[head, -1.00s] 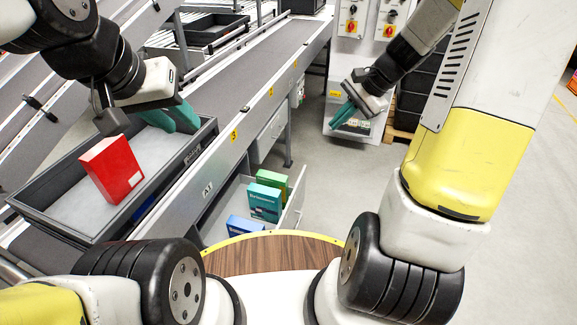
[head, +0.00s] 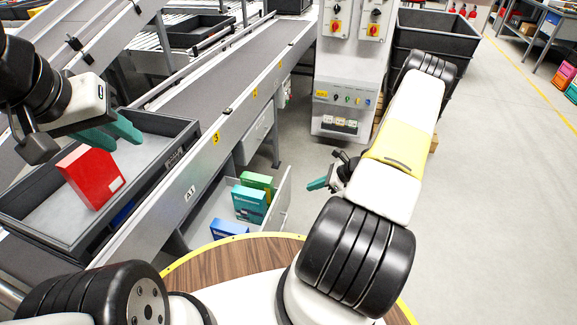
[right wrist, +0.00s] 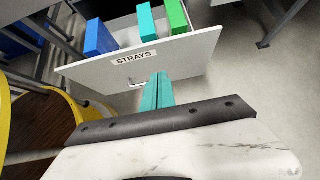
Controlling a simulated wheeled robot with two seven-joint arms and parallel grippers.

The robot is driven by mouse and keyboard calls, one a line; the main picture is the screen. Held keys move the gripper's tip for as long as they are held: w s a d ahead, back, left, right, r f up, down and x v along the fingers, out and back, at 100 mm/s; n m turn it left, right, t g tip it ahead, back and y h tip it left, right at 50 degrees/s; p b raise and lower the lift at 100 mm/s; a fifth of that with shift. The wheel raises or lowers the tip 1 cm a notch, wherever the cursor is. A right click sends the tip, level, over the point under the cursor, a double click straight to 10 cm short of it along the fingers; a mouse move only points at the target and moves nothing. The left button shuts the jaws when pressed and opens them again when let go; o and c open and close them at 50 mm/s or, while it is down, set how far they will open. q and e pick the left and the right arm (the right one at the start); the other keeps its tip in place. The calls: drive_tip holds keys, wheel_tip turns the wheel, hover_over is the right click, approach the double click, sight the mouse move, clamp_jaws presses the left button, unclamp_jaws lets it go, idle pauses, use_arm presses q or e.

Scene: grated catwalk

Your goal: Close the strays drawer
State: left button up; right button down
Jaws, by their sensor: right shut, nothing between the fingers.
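The strays drawer (head: 285,203) stands pulled out under the conveyor, and its pale front panel with the STRAYS label shows in the right wrist view (right wrist: 190,50). A blue box (head: 229,228), a teal box (head: 248,204) and a green box (head: 257,182) stand in it. My right gripper (head: 318,184) is shut and empty, to the right of the drawer front. In the right wrist view its teal fingers (right wrist: 158,88) point at the panel, beside the handle (right wrist: 108,84); I cannot tell if they touch. My left gripper (head: 124,142) is open above the grey tote.
The grey tote (head: 32,240) on the conveyor holds a red box (head: 91,177). A control cabinet (head: 345,90) stands behind. The floor to the right is clear.

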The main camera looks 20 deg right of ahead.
sight(280, 192)
drive_tip(key=shift+w+a+r+x, duration=0.15)
drive_tip(key=shift+a+r+x, duration=0.15)
drive_tip(key=shift+x, duration=1.6)
drive_tip(key=shift+w+a+r+x, duration=0.2)
drive_tip(key=shift+r+x, duration=0.15)
drive_tip(key=shift+x, duration=1.6)
drive_tip(key=shift+w+a+r+x, duration=0.15)
drive_tip(key=shift+a+r+x, duration=0.15)
drive_tip(key=shift+x, duration=1.6)
drive_tip(key=shift+a, duration=0.1)
drive_tip(key=w+a, duration=0.8)
drive_tip(key=a, duration=0.3)
drive_tip(key=w+a, duration=0.7)
drive_tip(key=a, duration=0.5)
drive_tip(key=shift+w, duration=0.4)
drive_tip(key=shift+a+r, duration=0.15)
drive_tip(key=shift+a, duration=0.05)
